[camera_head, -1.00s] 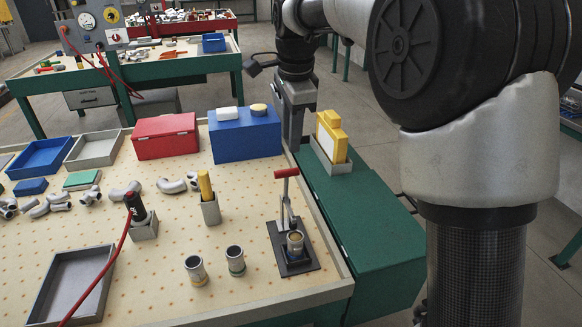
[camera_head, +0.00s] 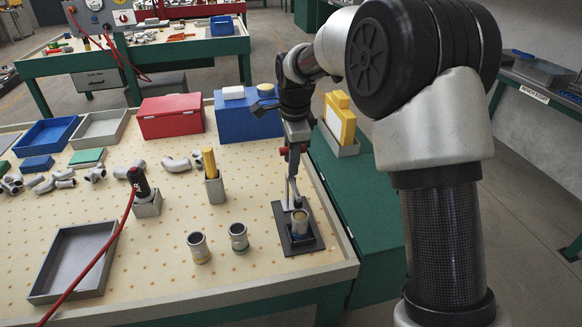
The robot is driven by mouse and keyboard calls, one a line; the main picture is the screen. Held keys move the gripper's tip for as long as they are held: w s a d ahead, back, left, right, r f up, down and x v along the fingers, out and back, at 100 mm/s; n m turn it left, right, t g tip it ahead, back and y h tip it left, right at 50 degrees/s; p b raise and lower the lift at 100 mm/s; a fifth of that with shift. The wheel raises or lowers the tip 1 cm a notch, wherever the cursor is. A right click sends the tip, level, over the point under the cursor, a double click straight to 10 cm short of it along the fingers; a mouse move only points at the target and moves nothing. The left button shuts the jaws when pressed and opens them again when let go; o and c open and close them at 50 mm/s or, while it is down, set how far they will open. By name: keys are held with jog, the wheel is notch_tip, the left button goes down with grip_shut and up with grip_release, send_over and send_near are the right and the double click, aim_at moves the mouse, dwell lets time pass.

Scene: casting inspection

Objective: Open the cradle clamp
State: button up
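The cradle clamp has a dark base plate (camera_head: 281,222) near the right edge of the pegboard table. A grey cylindrical casting (camera_head: 299,224) with a tan inside stands upright in its cradle. The clamp's lever rises behind the casting, and its red handle (camera_head: 283,151) shows at both sides of my gripper (camera_head: 294,160). My gripper points down over the handle and hides its middle. The fingertips are too small and overlapped to show whether they are closed on it.
Two more cylinders (camera_head: 198,247) (camera_head: 238,238) stand left of the clamp. A yellow-handled tool (camera_head: 209,163) is in a grey holder. A blue box (camera_head: 249,122) stands behind, and a grey tray (camera_head: 75,261) lies at the front left. Bare board surrounds the clamp's left side.

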jog(key=shift+w+f, duration=0.2)
jog(key=shift+f, duration=0.9)
grip_shut()
